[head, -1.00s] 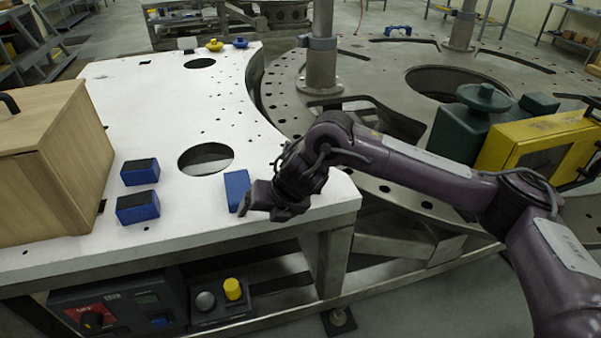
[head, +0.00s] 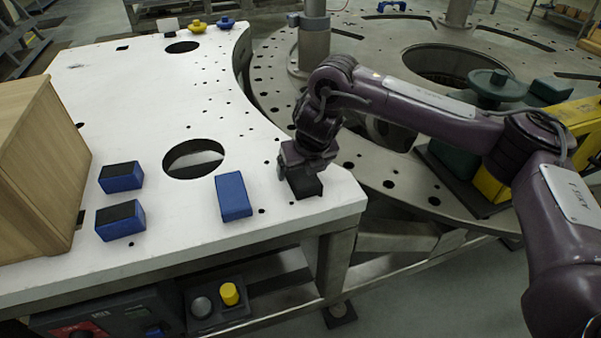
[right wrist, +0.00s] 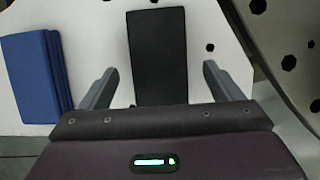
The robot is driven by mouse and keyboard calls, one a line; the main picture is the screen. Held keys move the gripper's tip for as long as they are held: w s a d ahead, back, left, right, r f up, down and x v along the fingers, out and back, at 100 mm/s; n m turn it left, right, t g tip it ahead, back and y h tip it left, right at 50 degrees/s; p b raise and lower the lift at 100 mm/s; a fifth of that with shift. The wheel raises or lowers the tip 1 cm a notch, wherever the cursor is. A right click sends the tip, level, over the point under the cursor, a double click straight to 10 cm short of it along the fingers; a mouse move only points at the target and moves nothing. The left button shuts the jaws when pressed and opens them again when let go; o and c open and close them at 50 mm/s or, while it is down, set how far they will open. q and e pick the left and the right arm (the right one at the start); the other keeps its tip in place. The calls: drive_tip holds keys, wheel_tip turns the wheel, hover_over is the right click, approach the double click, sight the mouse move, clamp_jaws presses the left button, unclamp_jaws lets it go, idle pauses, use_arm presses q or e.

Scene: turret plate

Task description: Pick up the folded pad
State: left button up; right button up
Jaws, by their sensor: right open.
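The blue folded pad (head: 234,195) lies flat on the white plate, near its front edge. In the right wrist view the pad (right wrist: 33,78) is at the left, outside the fingers, with layered folds along its side. My right gripper (head: 304,168) is to the right of the pad in the head view, open, over a black block (head: 306,186). In the right wrist view the black block (right wrist: 157,57) lies between and beyond the two spread fingers. I cannot tell whether the fingers touch it. My left gripper is not in view.
Two blue blocks with black tops (head: 121,177) (head: 120,220) lie left of the pad. A wooden box (head: 40,170) stands at the far left. A large hole (head: 194,158) opens in the white plate (head: 110,90). A post (head: 314,40) rises behind my right arm.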

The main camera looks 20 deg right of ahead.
sight(301, 171)
drive_tip(key=shift+x, duration=1.1)
drive_tip(key=shift+w+f, duration=0.15)
drive_tip(key=shift+c, duration=0.8)
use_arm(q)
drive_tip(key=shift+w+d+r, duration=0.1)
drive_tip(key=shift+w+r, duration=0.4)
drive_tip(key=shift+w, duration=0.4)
use_arm(e)
drive_tip(key=c, duration=0.9)
